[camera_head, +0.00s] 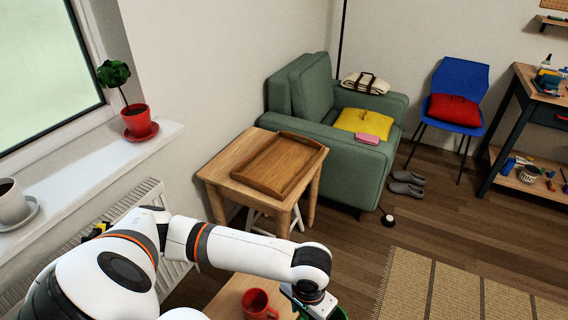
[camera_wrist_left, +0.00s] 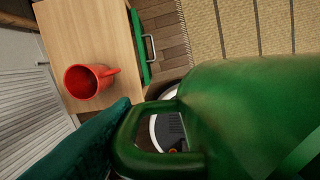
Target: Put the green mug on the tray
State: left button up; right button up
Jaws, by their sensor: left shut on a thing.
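The green mug (camera_head: 341,314) shows only as a sliver at the bottom edge of the head view. It fills the right of the left wrist view (camera_wrist_left: 245,110), close to the camera, with its handle toward the left. My left gripper (camera_head: 318,308) is shut on the green mug; its exact grip is largely hidden. The wooden tray (camera_head: 283,160) is empty and lies on a small wooden table (camera_head: 240,190), farther back and left of the gripper. My right gripper is not in view.
A red mug (camera_head: 258,303) stands on a light wooden surface (camera_head: 228,296) beside the gripper; it also shows in the left wrist view (camera_wrist_left: 88,80). A green armchair (camera_head: 345,160) stands behind the tray's table. Open floor lies to the right.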

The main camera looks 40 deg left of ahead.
aim_at(284, 162)
jog(key=i+l+z, duration=0.25)
jog(key=i+l, duration=0.7)
jog(key=i, duration=0.15)
jog(key=i+j+u, duration=0.1)
jog(key=i+u, duration=0.75)
jog(key=i+l+u, duration=0.25)
jog(key=i+u, duration=0.15)
jog(key=i+j+u, duration=0.6)
jog(key=i+u, duration=0.2)
jog(key=i, duration=0.2)
